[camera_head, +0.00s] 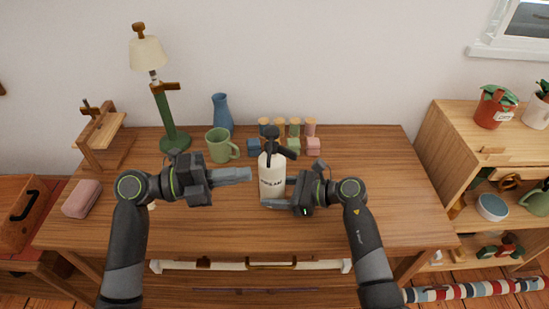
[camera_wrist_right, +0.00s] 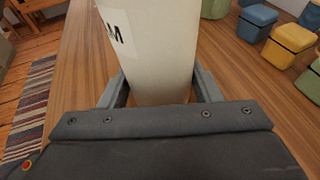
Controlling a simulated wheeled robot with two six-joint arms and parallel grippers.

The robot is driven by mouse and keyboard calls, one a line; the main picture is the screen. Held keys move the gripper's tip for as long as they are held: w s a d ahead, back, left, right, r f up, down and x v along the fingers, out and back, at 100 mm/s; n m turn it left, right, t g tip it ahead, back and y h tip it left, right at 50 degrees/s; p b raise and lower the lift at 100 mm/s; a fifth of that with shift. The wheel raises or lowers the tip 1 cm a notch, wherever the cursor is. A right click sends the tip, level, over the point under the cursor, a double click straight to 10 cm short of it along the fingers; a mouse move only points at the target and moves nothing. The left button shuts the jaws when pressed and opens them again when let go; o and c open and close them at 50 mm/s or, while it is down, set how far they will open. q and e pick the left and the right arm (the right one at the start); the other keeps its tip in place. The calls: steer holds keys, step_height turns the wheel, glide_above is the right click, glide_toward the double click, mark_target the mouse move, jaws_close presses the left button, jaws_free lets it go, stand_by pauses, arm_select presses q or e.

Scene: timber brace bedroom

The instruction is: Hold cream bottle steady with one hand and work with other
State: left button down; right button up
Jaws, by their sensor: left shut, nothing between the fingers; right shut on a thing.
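The cream bottle (camera_head: 271,178) stands upright on the wooden table, with a black pump top (camera_head: 272,140) and a dark label text. My right gripper (camera_head: 277,193) is shut on the bottle's body from the right side. In the right wrist view the bottle (camera_wrist_right: 155,45) fills the space between the fingers of the right gripper (camera_wrist_right: 160,92), and part of its label shows. My left gripper (camera_head: 250,174) is shut and empty, just left of the bottle at about its upper body height. I cannot tell whether its tips touch the bottle.
Behind the bottle stand a green mug (camera_head: 218,146), a blue vase (camera_head: 222,113) and several small coloured blocks and corked jars. A green lamp (camera_head: 165,115) stands at the back left, and a pink block (camera_head: 81,199) lies at the left edge. The table's right part (camera_head: 385,170) is clear.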

mark_target(291, 155)
arm_select(q)
steer(key=shift+w+d, duration=0.7)
steer(key=shift+d, duration=0.55)
steer(key=shift+w+d, duration=0.7)
steer(key=shift+d, duration=0.55)
steer(key=shift+w+d, duration=0.7)
steer(key=shift+d, duration=0.55)
steer(key=shift+d+n+t, duration=0.35)
steer(key=shift+n+t, duration=0.35)
steer(key=shift+t, duration=0.4)
steer(key=shift+d, duration=0.1)
steer(key=shift+w+d, duration=0.3)
steer(key=shift+d, duration=0.15)
steer(key=shift+w+d, duration=0.2)
steer(key=shift+d, duration=0.1)
steer(key=shift+s, duration=0.1)
